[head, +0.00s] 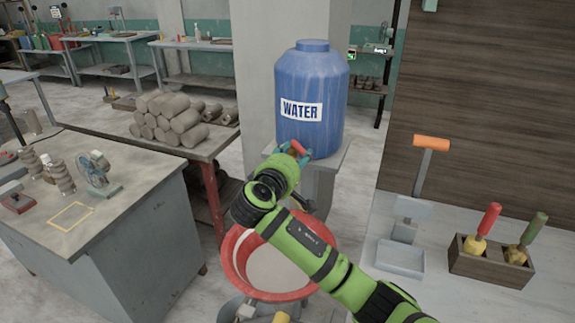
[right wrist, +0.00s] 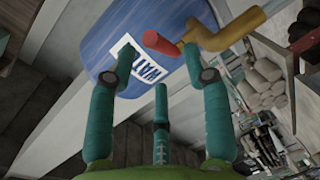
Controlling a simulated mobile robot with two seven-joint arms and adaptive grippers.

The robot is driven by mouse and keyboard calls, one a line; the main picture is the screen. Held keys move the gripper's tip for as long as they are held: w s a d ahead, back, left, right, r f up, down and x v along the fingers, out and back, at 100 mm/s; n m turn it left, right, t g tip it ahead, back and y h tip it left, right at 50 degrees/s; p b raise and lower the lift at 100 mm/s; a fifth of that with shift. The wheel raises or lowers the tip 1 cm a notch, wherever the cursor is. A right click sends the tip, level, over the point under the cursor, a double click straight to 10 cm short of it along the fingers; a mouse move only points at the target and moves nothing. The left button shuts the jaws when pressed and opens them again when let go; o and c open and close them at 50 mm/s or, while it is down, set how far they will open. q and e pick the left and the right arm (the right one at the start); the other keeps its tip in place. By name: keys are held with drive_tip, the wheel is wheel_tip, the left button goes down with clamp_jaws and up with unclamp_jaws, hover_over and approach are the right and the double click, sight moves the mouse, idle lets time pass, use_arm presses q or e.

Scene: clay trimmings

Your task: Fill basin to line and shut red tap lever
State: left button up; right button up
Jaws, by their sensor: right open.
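A blue barrel labelled WATER (head: 311,95) stands on a grey stand. Its red tap lever (head: 298,147) shows at the barrel's lower front. In the right wrist view the red lever (right wrist: 162,43) joins a brass-yellow tap (right wrist: 228,33). My right gripper (head: 289,153) is open at the lever. In the right wrist view its teal fingers (right wrist: 158,68) are spread, with the lever ahead between them and not clamped. The red basin (head: 231,262) sits on the floor below, partly hidden by my right arm. Its inside looks pale grey; I cannot make out a line or water level.
A grey workbench (head: 60,235) stands at left, with a table bearing stacked clay logs (head: 168,115) behind it.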

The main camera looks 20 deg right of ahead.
drive_tip(key=v, duration=0.6)
idle(4.3)
